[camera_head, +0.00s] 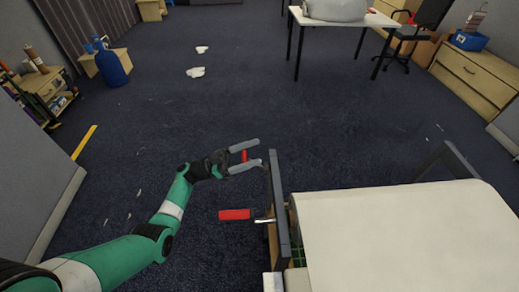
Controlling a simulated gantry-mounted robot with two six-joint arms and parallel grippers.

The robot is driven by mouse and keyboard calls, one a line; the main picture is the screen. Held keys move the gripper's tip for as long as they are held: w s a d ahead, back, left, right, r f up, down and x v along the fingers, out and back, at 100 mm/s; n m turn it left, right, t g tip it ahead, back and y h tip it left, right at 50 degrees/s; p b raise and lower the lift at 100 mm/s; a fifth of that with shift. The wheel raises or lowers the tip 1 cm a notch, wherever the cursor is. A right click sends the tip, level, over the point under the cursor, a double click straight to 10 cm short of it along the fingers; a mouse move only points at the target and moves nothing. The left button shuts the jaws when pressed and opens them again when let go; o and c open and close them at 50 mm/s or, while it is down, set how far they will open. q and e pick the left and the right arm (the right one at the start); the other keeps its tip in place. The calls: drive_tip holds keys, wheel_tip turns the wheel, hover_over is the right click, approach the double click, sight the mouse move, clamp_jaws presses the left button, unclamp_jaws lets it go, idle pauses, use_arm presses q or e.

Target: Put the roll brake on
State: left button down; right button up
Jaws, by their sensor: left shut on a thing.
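The long cloth table (400,235) stands at the lower right, with a dark upright frame (278,205) at its left end. My left gripper (250,155) is just left of the top of this frame. It is shut on a small red part (244,156), which shows between its two grey fingers. This may be the roll brake's handle; its link to the frame is hard to make out. A larger red grip (234,214) sits lower down, beside a short metal rod (264,220) at the frame. My right gripper is not in view.
The dark carpet left of and beyond the table is mostly clear, with white scraps (196,72) on it. A white desk (345,18) and a black chair (410,35) stand at the back. A blue bottle (111,66) stands at the back left.

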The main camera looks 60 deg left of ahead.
use_arm(q)
drive_tip(key=shift+v, duration=1)
drive_tip(key=c, duration=1.4)
unclamp_jaws()
drive_tip(key=shift+s, duration=0.15)
drive_tip(key=o, duration=0.4)
drive_tip(key=shift+w, duration=0.25)
drive_tip(key=o, duration=1)
drive_tip(key=shift+d, duration=0.1)
drive_tip(key=b+v, duration=0.2)
drive_tip(key=v, duration=0.9)
drive_tip(key=shift+s, duration=0.35)
